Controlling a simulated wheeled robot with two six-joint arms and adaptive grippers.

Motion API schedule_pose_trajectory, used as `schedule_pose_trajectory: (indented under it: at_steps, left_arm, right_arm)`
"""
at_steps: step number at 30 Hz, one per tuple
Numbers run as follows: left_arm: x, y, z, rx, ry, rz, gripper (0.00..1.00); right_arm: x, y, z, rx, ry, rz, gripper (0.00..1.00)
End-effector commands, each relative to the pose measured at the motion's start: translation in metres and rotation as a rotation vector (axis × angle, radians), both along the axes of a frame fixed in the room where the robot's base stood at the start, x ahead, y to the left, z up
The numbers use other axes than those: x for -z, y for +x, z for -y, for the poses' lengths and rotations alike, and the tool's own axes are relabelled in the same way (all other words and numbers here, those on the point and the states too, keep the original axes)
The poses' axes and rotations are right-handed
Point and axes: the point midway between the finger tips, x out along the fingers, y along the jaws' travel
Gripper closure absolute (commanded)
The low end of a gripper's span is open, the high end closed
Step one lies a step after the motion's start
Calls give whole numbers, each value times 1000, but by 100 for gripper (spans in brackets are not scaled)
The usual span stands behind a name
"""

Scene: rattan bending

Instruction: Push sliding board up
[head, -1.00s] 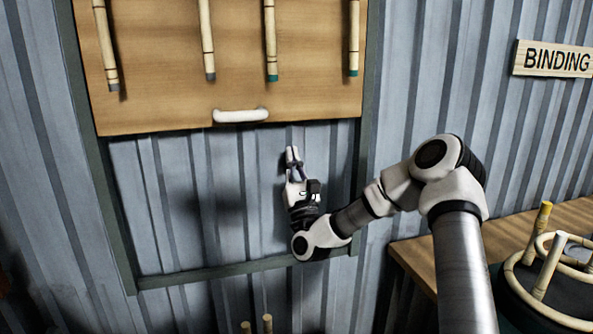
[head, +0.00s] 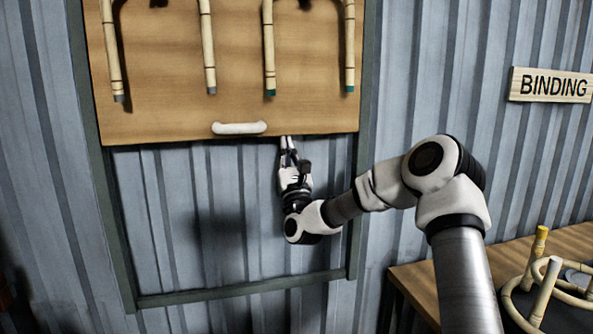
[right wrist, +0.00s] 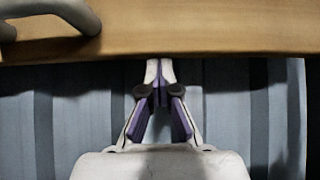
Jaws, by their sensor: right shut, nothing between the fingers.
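The sliding board (head: 170,110) is a wooden panel in a dark frame on the wall, with a white handle (head: 239,128) near its lower edge. Bent rattan pieces hang on it. My right gripper (head: 288,140) is shut and empty, its tips pointing up at the board's bottom edge, right of the handle. In the right wrist view the closed tips (right wrist: 160,66) meet the lower edge of the board (right wrist: 220,30); whether they touch it or sit just in front, I cannot tell. The handle shows there at the upper left (right wrist: 60,12). My left gripper is not in view.
The frame's bottom bar (head: 240,289) lies below, with bare corrugated wall (head: 190,220) between it and the board. A wooden table (head: 415,285) with rattan rings (head: 520,300) stands at lower right. A BINDING sign (head: 552,85) hangs at right.

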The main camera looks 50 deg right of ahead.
Motion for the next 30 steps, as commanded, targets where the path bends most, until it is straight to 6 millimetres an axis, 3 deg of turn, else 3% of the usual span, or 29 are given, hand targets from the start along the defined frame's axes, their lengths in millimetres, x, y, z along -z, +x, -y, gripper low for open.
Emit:
schedule_pose_trajectory:
  at_steps: [1,6,11,24,30]
  left_arm:
    - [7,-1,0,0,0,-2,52]
    - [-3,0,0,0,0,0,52]
    - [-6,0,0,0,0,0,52]
    - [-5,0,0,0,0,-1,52]
    - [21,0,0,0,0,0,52]
  right_arm:
    - [-18,6,-3,-2,-8,16,100]
    - [-72,8,-2,-3,-1,18,100]
    - [-98,8,-2,-2,1,13,100]
    - [-101,8,-2,-2,1,13,100]
    - [-76,7,-1,2,2,11,100]
